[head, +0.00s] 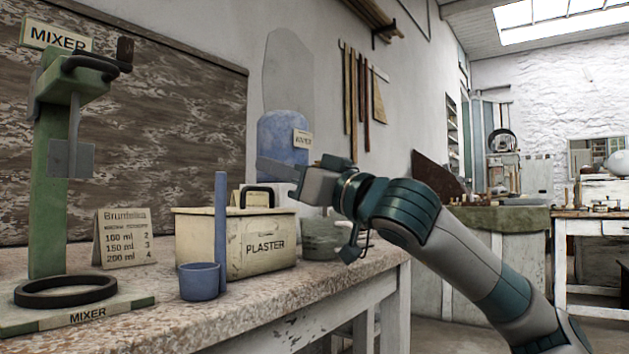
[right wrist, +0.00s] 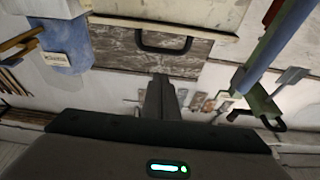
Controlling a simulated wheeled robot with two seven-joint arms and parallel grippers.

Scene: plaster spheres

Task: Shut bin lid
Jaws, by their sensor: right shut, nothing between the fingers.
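The cream plaster bin (head: 222,245), marked PLASTER, stands on the speckled bench. Its lid (head: 222,209) appears to lie flat across the top, with a black handle (head: 258,188) standing up from it. In the right wrist view the scene is upside down, with the lid edge (right wrist: 205,31) and handle (right wrist: 165,48) near the top. My right gripper (head: 268,168) is above the bin, apart from the handle, its fingers pointing left. The fingers are together and empty, and show as a dark pair in the right wrist view (right wrist: 160,80). My left gripper is out of view.
A blue cup (head: 199,281) and a tall blue tube (head: 220,230) stand before the bin. A green mixer (head: 50,170) and a recipe card (head: 124,238) are at the left. A blue container (head: 280,138) is behind, and a grey bowl (head: 322,238) is right of the bin.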

